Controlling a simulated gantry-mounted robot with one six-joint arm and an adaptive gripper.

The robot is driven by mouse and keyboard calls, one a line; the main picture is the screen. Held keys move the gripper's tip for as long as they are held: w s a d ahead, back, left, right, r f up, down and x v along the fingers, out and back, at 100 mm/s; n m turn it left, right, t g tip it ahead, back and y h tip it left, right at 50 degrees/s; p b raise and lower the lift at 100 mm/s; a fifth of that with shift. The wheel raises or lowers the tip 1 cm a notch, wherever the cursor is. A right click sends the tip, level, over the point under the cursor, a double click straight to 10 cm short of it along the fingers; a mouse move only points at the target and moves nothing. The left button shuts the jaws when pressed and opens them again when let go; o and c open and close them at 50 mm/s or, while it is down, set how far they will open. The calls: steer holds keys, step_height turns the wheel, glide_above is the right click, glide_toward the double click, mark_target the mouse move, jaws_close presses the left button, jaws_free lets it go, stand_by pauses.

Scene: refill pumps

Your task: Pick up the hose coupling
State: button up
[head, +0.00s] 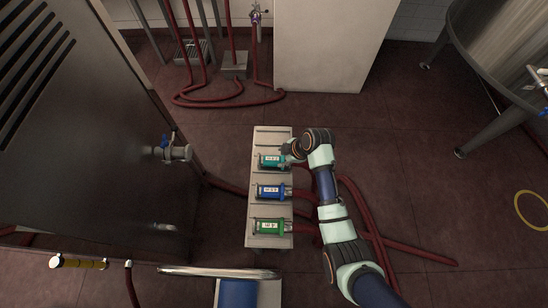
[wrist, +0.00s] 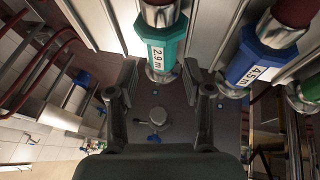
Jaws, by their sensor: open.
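Three hose couplings lie in a row on a pale slatted rack (head: 256,208): a teal one (head: 269,161) at the far end, a blue one (head: 270,191) in the middle and a green one (head: 269,226) nearest. My gripper (head: 287,158) is over the right end of the teal coupling. In the wrist view, my open gripper (wrist: 160,78) has the teal coupling (wrist: 163,46), labelled 2.9 m, just beyond and between its fingertips. I cannot tell whether they touch. The blue coupling (wrist: 254,62), labelled 4.5 m, and part of the green one (wrist: 308,92) are to the right.
Red hoses (head: 372,225) run from the couplings across the floor, under and beside my arm. A dark metal cabinet (head: 80,130) with a valve (head: 178,153) stands left. A steel tank (head: 505,55) is at the upper right. The floor right of my arm is mostly clear.

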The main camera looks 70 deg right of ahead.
mark_target(276, 160)
steer(key=b+x, duration=0.4)
steer(key=x, duration=0.3)
steer(key=shift+w+a+f, duration=0.15)
steer(key=shift+f, duration=0.1)
steer(key=shift+r, duration=0.15)
jaws_close()
